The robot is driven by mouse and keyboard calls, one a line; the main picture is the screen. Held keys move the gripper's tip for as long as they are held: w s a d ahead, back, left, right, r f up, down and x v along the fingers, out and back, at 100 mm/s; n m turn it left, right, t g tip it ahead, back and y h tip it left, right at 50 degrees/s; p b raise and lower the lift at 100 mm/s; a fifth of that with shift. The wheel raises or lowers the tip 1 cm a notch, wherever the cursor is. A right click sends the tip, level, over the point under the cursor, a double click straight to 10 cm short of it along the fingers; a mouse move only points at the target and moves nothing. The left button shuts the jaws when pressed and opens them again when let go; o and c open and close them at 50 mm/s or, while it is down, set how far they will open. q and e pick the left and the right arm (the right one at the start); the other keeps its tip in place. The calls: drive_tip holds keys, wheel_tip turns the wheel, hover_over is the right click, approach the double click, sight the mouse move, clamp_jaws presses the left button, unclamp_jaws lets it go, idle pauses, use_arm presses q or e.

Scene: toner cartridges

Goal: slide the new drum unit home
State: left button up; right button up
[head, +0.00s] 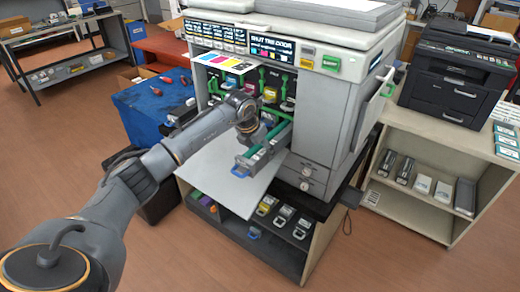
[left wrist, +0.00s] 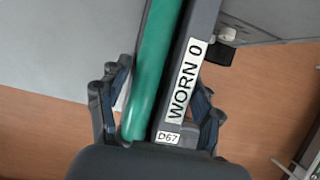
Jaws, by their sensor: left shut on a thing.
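A long drum unit (head: 268,147) with a green roller, grey frame and blue end handle sticks out of the front of the open printer (head: 325,125), above its lowered door (head: 225,180). My left gripper (head: 258,138) is shut on it. In the left wrist view the drum unit (left wrist: 178,75) runs between the two fingers of the gripper (left wrist: 158,112). Its label reads "WORN" and "D67". The drum's far end is hidden at the printer. Another grey part with a blue end (head: 178,114) lies on the blue table. My right gripper is not in view.
Green levers (head: 284,82) and a yellow cartridge (head: 270,93) show in the printer opening. The blue table (head: 140,100) stands left of the printer. Cartridges (head: 283,217) lie on the shelf below. A black printer (head: 458,75) on a shelf unit stands at right.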

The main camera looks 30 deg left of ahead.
use_arm(q)
drive_tip(key=shift+w+r, duration=0.1)
drive_tip(key=shift+w, duration=0.1)
drive_tip(key=shift+w+d+b, duration=0.15)
drive_tip(key=shift+w+b, duration=0.85)
drive_tip(key=shift+w, duration=0.7)
drive_tip(key=o, duration=1.9)
drive_tip(key=shift+s, duration=0.1)
